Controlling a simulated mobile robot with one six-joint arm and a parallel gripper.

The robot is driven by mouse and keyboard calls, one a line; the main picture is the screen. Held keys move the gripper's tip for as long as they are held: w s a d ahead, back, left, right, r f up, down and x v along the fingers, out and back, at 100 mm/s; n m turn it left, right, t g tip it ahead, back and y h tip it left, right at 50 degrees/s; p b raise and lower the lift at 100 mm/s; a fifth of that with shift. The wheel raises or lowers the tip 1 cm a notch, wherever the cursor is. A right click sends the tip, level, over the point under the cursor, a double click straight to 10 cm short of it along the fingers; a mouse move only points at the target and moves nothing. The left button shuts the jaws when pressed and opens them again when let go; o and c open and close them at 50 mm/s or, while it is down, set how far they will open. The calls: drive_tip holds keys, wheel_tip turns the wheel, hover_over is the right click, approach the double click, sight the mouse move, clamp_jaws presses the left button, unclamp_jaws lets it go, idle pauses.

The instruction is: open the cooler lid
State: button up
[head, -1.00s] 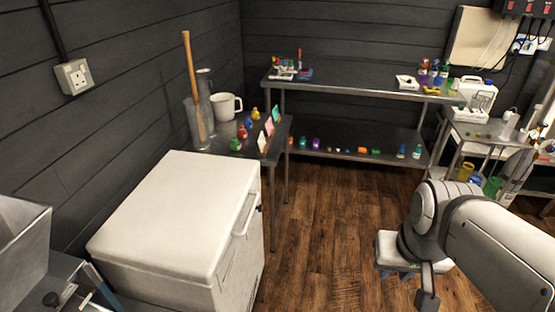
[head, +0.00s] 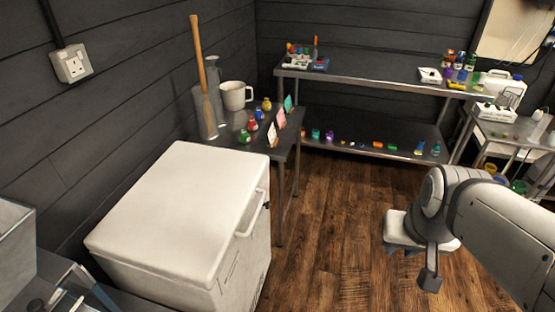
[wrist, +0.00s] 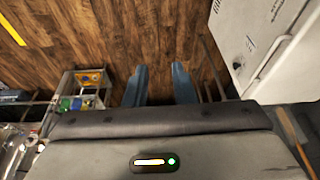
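The cooler (head: 180,215) is a white chest standing at the lower left in the head view. Its lid (head: 185,200) lies flat and shut. A pale bar handle (head: 252,216) runs along its right side. The cooler (wrist: 262,35) also shows at the upper right of the wrist view. My gripper (head: 405,250) is to the right of the cooler, well apart from it, over bare floor. In the wrist view its two blue-grey fingers (wrist: 158,68) stand apart with only floor between them. It is open and empty.
A metal table (head: 260,144) with small bottles, cards and a white jug (head: 236,95) stands right behind the cooler. A long shelf bench (head: 380,83) runs along the back wall. Grey equipment (head: 15,245) is at the left edge. Wooden floor (head: 335,220) is clear between cooler and gripper.

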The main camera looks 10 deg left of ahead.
sight(257, 208)
drive_tip(key=w+a+f+m+t+y+b, duration=0.1)
drive_tip(key=w+a+f+m+t+b, duration=0.2)
drive_tip(key=w+a+f+b, duration=0.4)
drive_tip(key=w+a+f+m+t+y+b, duration=0.1)
drive_tip(key=w+a+f+m+t+b, duration=0.15)
drive_tip(key=w+f+b, duration=0.55)
drive_tip(key=w+a+f+m+t+y+b, duration=0.3)
drive_tip(key=a+f+y+b, duration=0.25)
drive_tip(key=a, duration=0.55)
drive_tip(key=w+a+f+m+t+y+b, duration=0.3)
drive_tip(key=a+f+y+b, duration=0.3)
drive_tip(key=a, duration=0.4)
drive_tip(key=shift+h, duration=0.45)
drive_tip(key=x, duration=0.2)
drive_tip(key=b+x, duration=0.1)
drive_tip(key=x, duration=0.1)
drive_tip(key=f+x, duration=0.1)
drive_tip(key=x, duration=0.2)
drive_tip(key=shift+a, duration=0.15)
drive_tip(key=shift+c, duration=0.5)
clamp_jaws()
